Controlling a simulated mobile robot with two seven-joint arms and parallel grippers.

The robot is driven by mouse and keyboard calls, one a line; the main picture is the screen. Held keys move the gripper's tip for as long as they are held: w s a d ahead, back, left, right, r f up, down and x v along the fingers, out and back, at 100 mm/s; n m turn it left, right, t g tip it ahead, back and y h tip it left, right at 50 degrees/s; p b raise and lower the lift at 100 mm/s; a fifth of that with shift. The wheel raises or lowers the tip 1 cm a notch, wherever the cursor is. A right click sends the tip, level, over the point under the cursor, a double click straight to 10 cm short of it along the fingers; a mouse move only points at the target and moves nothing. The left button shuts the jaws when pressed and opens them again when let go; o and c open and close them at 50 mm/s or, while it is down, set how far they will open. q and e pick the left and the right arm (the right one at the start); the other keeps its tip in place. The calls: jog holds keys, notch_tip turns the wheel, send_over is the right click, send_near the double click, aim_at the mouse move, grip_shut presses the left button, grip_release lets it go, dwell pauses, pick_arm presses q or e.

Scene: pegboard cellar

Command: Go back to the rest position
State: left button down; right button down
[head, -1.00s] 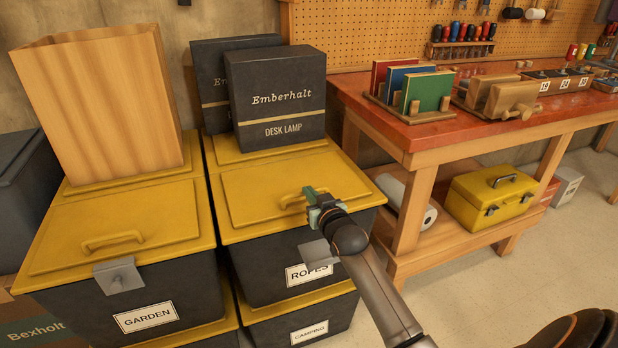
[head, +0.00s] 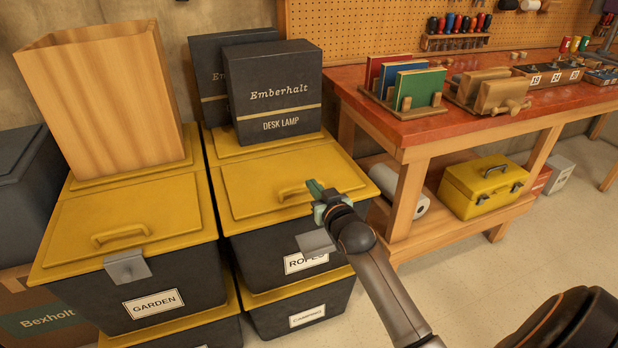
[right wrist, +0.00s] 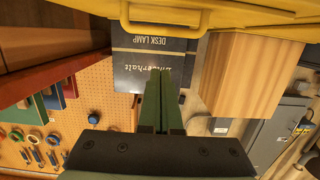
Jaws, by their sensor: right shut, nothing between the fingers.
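My right gripper (head: 318,192) is shut and empty. In the head view it is in front of the yellow lid (head: 258,190) of the bin labelled ROPES (head: 290,240), its green fingertips near the lid's handle. I cannot tell whether it touches the lid. In the right wrist view the shut green fingers (right wrist: 160,100) point toward the dark desk lamp box (right wrist: 150,62), which appears upside down with the yellow lid edge above it. My left gripper is not in view.
The desk lamp box (head: 275,95) stands on the ROPES bin stack. The GARDEN bin (head: 165,285) is to the left with a tall wooden box (head: 105,100) on it. The red-topped workbench (head: 420,130) stands right, a yellow toolbox (head: 485,188) below it. Open floor (head: 550,240) lies front right.

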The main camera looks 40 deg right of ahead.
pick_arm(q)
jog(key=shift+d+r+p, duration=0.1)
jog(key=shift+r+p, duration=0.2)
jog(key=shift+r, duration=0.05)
pick_arm(e)
jog(key=v, duration=0.6)
jog(key=shift+f, duration=0.2)
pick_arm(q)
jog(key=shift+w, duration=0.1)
